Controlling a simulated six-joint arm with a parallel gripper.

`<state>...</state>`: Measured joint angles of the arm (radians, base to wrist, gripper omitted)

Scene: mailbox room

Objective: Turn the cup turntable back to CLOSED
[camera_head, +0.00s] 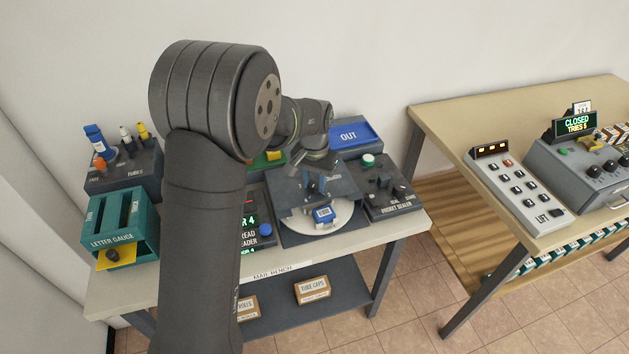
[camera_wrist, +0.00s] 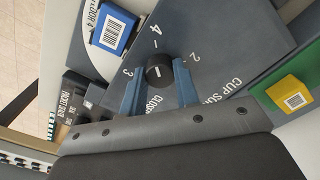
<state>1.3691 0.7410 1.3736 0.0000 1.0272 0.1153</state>
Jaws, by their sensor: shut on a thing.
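The cup turntable is a dark grey housing (camera_head: 290,190) on the mail bench, with a white disc (camera_head: 300,227) at its front. A blue cup with a white barcode label (camera_head: 324,214) stands on the disc; it also shows in the wrist view (camera_wrist: 113,29). In the wrist view, a black knob (camera_wrist: 158,72) with a white mark sits on the housing among the labels 2, 3, 4 and a partly covered CLOSED. My gripper (camera_wrist: 160,85) has its blue fingers on either side of the knob and is shut on it. In the head view my gripper (camera_head: 316,182) hides the knob.
A packet sealer (camera_head: 385,190) stands close right of the turntable and a reader with a blue button (camera_head: 265,230) close left. A yellow-green block (camera_wrist: 292,100) is near my gripper. A blue OUT tray (camera_head: 355,134) is behind. A second table (camera_head: 450,130) stands apart at right.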

